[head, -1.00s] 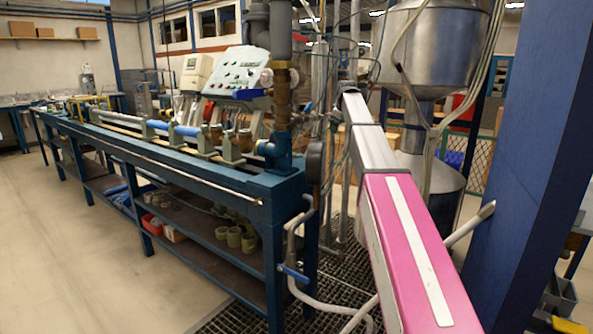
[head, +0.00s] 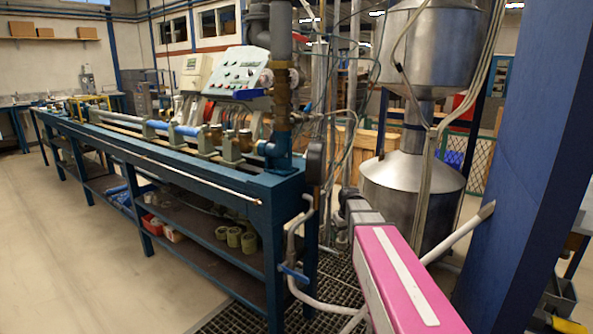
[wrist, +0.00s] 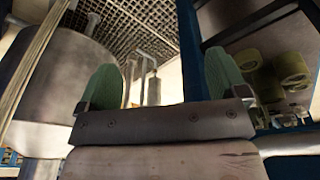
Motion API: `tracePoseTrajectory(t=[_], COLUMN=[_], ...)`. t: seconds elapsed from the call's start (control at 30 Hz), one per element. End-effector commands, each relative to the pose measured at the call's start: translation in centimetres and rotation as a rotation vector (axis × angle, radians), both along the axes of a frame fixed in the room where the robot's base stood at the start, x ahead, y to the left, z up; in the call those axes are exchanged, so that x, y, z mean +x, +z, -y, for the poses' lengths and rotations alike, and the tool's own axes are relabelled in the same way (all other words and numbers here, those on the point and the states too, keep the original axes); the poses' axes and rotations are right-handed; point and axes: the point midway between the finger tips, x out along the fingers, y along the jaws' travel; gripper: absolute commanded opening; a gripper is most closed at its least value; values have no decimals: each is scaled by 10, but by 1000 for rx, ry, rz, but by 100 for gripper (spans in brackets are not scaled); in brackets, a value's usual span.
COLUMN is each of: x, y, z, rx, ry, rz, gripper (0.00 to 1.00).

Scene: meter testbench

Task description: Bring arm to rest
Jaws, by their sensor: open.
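My arm, with a pink and white link, shows at the lower right of the head view, low beside the right end of the blue test bench (head: 285,187). My gripper is hidden in the head view. In the wrist view my gripper (wrist: 165,90) shows two green fingers spread well apart with nothing between them. It is open and empty. Beyond the fingers are the floor grating (wrist: 125,25) and some pipework.
A large metal tank (head: 410,190) stands behind my arm, and a blue pillar (head: 530,180) rises to the right. Open floor (head: 70,240) lies left of the bench.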

Motion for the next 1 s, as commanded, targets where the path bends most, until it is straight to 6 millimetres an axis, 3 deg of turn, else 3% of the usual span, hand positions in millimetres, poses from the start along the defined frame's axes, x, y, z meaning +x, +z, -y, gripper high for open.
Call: tracePoseTrajectory(t=[0.03, 0.3, 0.5, 0.7, 1.0], x=[-26, -121, -176, -198, -199], y=[-15, -75, -102, -113, -113], z=[0, 0, 0, 0, 0], rx=[4, 19, 22, 22, 22], ry=[-26, -173, -262, -302, -304], rz=[-21, -114, -167, -189, -190], gripper=[92, 92, 92, 92, 92])
